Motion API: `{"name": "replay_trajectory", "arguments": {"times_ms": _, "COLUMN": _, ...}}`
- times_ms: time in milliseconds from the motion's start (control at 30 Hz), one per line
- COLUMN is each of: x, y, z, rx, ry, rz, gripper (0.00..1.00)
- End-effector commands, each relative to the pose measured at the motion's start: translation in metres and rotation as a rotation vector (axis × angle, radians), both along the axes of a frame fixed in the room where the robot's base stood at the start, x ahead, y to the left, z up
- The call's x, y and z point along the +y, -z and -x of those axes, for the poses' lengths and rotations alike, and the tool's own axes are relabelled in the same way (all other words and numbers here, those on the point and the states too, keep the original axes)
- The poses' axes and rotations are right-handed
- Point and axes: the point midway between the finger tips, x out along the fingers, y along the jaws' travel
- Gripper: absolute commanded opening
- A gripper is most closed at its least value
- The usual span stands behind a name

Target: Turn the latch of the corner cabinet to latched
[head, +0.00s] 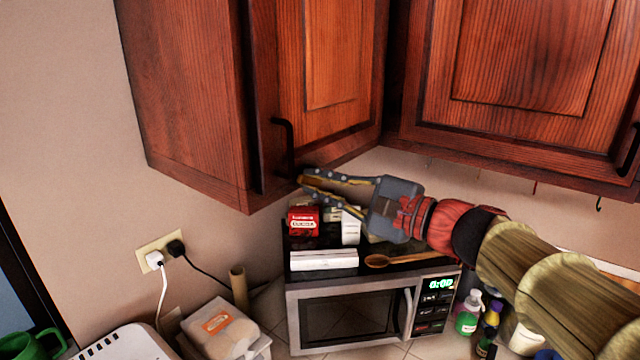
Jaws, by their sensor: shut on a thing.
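The corner cabinet (205,100) hangs on the wall at upper left, its reddish wood door (340,125) looking closed. A black bar handle (288,140) stands upright near the door's left edge. My gripper (301,180) reaches in from the right, with its fingertips at the bottom edge of the door, just by the handle's lower end. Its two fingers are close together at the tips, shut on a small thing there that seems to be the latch. The fingertips mostly hide it, so its turn position cannot be told.
Below stands a microwave (345,318) with a red box (303,222), white boxes (324,260) and a wooden spoon (400,259) on top. Another wall cabinet (520,90) is at right. Bottles (468,318) stand by the microwave. Plugs (155,260) are on the left wall.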

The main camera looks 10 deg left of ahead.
Motion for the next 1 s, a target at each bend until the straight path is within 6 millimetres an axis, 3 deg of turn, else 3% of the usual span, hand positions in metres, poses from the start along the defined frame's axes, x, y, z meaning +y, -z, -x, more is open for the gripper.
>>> {"name": "replay_trajectory", "arguments": {"times_ms": 1000, "x": -0.008, "y": -0.013, "z": -0.014, "rx": 0.799, "ry": 0.000, "rz": -0.466, "gripper": 0.00}}
